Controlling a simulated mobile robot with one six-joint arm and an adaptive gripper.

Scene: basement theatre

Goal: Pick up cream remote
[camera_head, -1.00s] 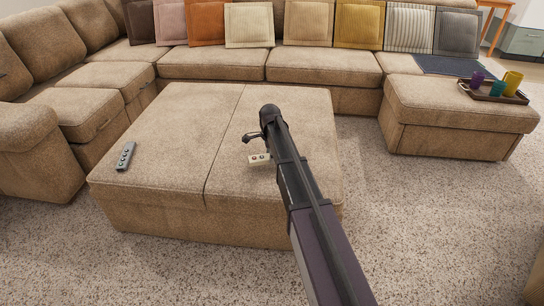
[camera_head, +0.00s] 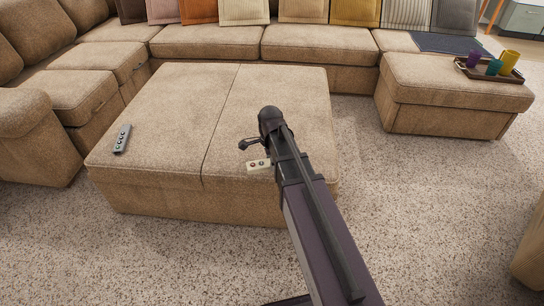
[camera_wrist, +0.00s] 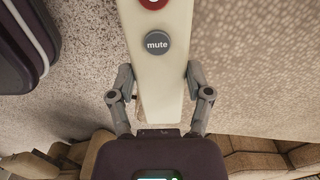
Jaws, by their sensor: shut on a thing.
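The cream remote (camera_head: 258,166) is between the fingers of my gripper (camera_head: 250,146), near the front right of the large ottoman in the head view. Part of it is hidden by my arm. In the wrist view the cream remote (camera_wrist: 157,80) fills the middle, with a grey "mute" button and part of a red button showing. The fingers of my gripper (camera_wrist: 160,92) are shut on its two long sides. I cannot tell how far it is above the ottoman.
The beige ottoman (camera_head: 150,105) bears a grey remote (camera_head: 122,139) at its left. A sectional sofa (camera_head: 200,42) with several cushions stands behind. A tray (camera_head: 502,74) with cups sits on the right ottoman section. Speckled carpet (camera_head: 420,220) is clear at the front right.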

